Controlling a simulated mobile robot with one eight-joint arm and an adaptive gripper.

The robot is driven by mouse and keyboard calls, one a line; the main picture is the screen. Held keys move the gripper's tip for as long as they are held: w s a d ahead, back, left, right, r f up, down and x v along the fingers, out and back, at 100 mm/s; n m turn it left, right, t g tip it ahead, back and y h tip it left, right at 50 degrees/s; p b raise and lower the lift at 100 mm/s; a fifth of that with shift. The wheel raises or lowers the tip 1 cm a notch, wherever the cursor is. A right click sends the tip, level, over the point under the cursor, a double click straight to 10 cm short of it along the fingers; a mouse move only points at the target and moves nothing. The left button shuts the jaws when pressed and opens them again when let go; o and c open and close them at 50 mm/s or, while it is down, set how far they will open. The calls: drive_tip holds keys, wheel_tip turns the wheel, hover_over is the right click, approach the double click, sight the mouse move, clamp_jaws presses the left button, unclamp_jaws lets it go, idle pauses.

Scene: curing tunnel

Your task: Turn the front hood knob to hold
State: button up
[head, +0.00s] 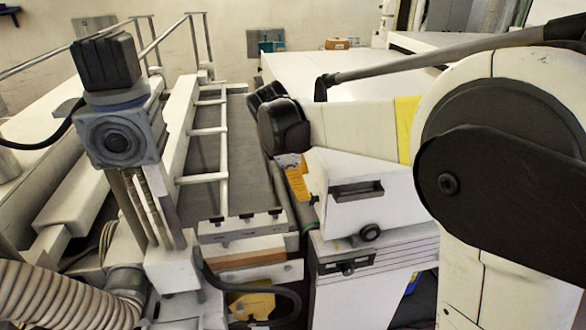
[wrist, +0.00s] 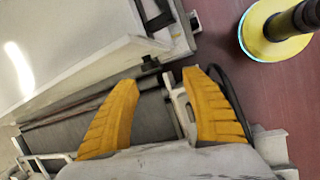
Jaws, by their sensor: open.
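The front hood knob (head: 371,232) is a small round black knob low on the sloped white hood's (head: 335,207) front, below a dark recessed handle (head: 357,190). Its pointer and setting are too small to read. In the wrist view a small dark knob-like part (wrist: 150,63) shows at the hood's lower edge, just beyond the fingertips. My gripper (wrist: 160,80) is open, with two yellow fingers spread and nothing between them. In the head view my gripper (head: 297,182) hangs left of the hood, apart from the knob, partly hidden by my dark wrist.
A conveyor (head: 243,150) with white rails runs back left of the hood. A grey post-mounted unit (head: 118,138) and ribbed hose (head: 60,296) stand at left. A white cabinet (head: 372,295) is under the hood. A yellow disc (wrist: 262,42) with a dark stem is on reddish floor.

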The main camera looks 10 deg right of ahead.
sight(313, 199)
drive_tip(key=w+d+f, duration=0.1)
drive_tip(key=f, duration=0.2)
drive_tip(key=w+d+f+n+b, duration=0.1)
drive_tip(key=w+f, duration=0.1)
drive_tip(key=f, duration=0.2)
drive_tip(key=w+d+f+n+b, duration=0.1)
drive_tip(key=f, duration=0.2)
drive_tip(key=shift+w+f+h, duration=0.3)
drive_tip(key=shift+w+f, duration=0.1)
drive_tip(key=c, duration=1.2)
